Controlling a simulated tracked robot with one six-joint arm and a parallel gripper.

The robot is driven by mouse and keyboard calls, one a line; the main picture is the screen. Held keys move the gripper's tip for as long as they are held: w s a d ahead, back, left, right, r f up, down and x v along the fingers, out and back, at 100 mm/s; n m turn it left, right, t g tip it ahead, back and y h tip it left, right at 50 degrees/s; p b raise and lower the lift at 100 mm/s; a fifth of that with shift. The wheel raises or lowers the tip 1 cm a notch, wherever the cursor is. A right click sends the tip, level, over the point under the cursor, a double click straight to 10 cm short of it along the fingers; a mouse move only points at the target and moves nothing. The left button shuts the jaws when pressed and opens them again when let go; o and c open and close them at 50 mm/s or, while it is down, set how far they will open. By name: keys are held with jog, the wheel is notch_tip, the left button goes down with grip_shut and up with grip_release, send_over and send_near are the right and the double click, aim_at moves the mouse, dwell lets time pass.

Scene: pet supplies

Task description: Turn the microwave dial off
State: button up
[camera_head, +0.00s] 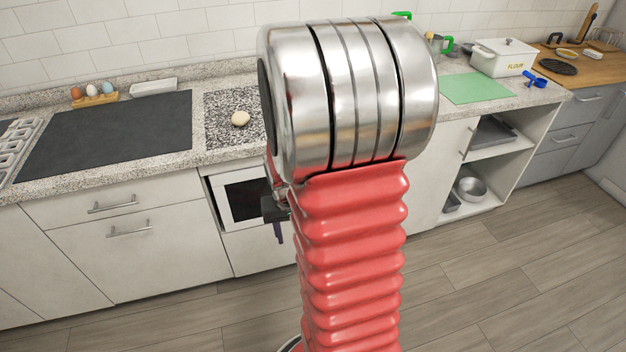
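A white microwave (245,200) with a dark window sits in a cabinet opening below the counter, left of the middle. Its right side is hidden behind my arm, and I cannot see its dial. A dark part of my gripper (274,208) shows at the left edge of my red and metal arm, in front of the microwave's right side in the picture. Most of the gripper is hidden by the arm. I cannot see its fingertips clearly, whether it touches the microwave, or whether it holds anything.
Open shelves (497,150) stand right. The wooden floor (480,270) in front is clear.

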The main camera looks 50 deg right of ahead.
jog(key=d+f+m+t+h, duration=0.3)
jog(key=d+f+m, duration=0.5)
jog(key=d+f, duration=0.65)
jog(key=d+f+m+t+h, duration=0.3)
jog(key=d+f+m, duration=0.6)
jog(key=f, duration=1)
jog(key=w+d+r+m+t+h, duration=0.1)
jog(key=w+d+r+m+t, duration=0.1)
jog(key=r+m+t, duration=0.2)
jog(key=w+d+r+m+t+h, duration=0.1)
jog(key=w+r+m+t+h, duration=0.1)
jog(key=r, duration=0.6)
jog(key=w+m+t, duration=0.1)
jog(key=m+t, duration=0.1)
jog(key=m, duration=0.1)
jog(key=shift+d+h, duration=0.3)
jog(key=shift+d, duration=0.1)
jog(key=shift+d, duration=0.1)
jog(key=x, duration=1.3)
jog(key=shift+w, duration=0.35)
